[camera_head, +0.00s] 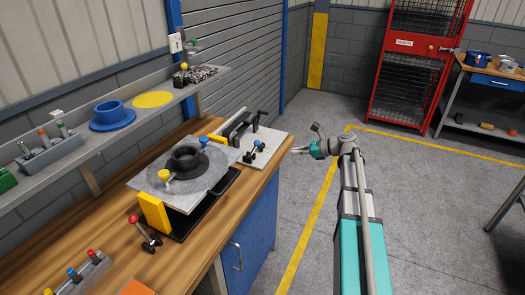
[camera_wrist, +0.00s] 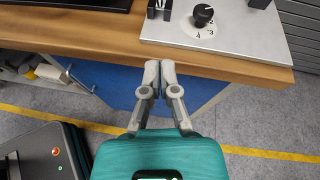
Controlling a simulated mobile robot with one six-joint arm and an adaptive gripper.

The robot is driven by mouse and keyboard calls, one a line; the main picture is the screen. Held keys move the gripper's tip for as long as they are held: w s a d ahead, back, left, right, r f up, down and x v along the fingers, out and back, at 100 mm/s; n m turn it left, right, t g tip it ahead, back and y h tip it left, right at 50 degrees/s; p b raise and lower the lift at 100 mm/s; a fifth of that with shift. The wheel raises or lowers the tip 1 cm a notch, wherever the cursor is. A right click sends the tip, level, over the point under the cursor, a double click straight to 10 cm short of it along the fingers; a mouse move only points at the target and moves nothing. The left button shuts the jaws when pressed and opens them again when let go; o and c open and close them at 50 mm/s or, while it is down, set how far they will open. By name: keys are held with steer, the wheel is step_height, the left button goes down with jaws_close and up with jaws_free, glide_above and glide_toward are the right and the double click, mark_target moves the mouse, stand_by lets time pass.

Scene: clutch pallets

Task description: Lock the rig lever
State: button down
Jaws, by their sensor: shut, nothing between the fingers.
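A rig with a round grey plate (camera_head: 215,165) and a black ring (camera_head: 187,157) stands on the wooden bench. A red-knobbed lever (camera_head: 144,231) stands at its near end, tilted. I cannot tell which of these levers is the rig lever. My gripper (camera_head: 298,150) is beyond the bench's right edge, over the floor, touching nothing. In the wrist view my gripper (camera_wrist: 160,72) is shut and empty, in front of the bench edge.
In the wrist view a black numbered dial (camera_wrist: 203,15) sits on the light plate. A shelf (camera_head: 95,150) with a blue flanged part (camera_head: 112,116) runs along the wall. A red mesh cage (camera_head: 405,60) stands at the back. The floor right of the bench is clear.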

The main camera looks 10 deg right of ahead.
steer(key=shift+a, duration=0.1)
stand_by(0.3)
steer(key=b, duration=0.4)
glide_toward(253, 150)
steer(key=f, duration=0.1)
steer(key=w+f, duration=0.1)
steer(key=f, duration=0.1)
steer(key=a+f, duration=0.1)
steer(key=shift+w+f, duration=0.15)
steer(key=shift+f, duration=0.05)
steer(key=shift+w+a+r+p, duration=0.3)
steer(key=shift+a+p, duration=0.15)
steer(key=shift+a, duration=0.15)
steer(key=shift+w+a+r+p, duration=0.3)
steer(key=shift+a+p, duration=0.1)
steer(key=shift+a, duration=0.2)
steer(key=shift+w+a+r, duration=0.25)
steer(key=shift+a, duration=0.45)
